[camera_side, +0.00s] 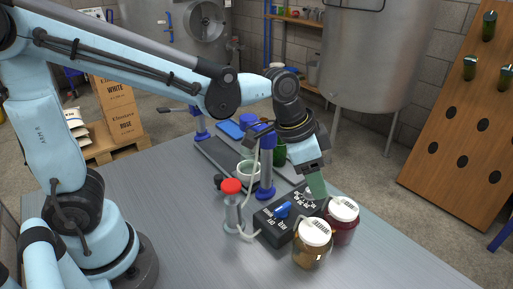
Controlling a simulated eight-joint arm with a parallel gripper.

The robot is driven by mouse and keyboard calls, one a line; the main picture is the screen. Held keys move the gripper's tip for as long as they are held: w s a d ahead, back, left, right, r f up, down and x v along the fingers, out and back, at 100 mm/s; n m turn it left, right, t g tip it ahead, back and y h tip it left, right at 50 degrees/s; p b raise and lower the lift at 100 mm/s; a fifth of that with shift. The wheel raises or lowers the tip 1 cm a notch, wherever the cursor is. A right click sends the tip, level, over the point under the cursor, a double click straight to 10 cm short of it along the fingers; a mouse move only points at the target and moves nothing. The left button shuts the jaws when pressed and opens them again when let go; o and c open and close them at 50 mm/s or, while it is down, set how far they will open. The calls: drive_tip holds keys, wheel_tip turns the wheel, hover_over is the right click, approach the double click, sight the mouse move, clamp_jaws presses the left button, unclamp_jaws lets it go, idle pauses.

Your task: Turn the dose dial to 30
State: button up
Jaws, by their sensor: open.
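A black control box (272,222) stands on the grey table, with white lettering on its top. A dial with white scale marks (303,198) is at the box's far right part. The green-tipped fingers of my gripper (317,188) point down right at this dial and cover part of it. My gripper is open. Whether the fingers touch the dial, and which number it points to, cannot be told. A blue switch or knob (283,210) sits left of the dial on the same box.
An amber jar (312,243) and a dark red jar (343,220), both white-lidded, stand close against the box's right side. A red-capped cylinder (231,190) with a hose and a blue-footed stand (266,175) are on its left. The front table is clear.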

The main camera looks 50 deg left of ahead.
drive_tip(key=s+d+r, duration=0.3)
drive_tip(key=s+d, duration=0.1)
drive_tip(key=shift+r, duration=0.2)
drive_tip(key=s+a+f+n+t+y, duration=0.1)
drive_tip(key=s+a+n+t, duration=0.1)
drive_tip(key=a, duration=0.7)
drive_tip(key=s+a+f+n+t+y, duration=0.1)
drive_tip(key=s+a+n, duration=0.1)
drive_tip(key=a+n, duration=0.3)
drive_tip(key=a, duration=0.4)
drive_tip(key=shift+s+n+t+y, duration=0.25)
drive_tip(key=shift+n+t+y, duration=0.05)
drive_tip(key=shift+t+y, duration=0.1)
drive_tip(key=shift+f, duration=0.1)
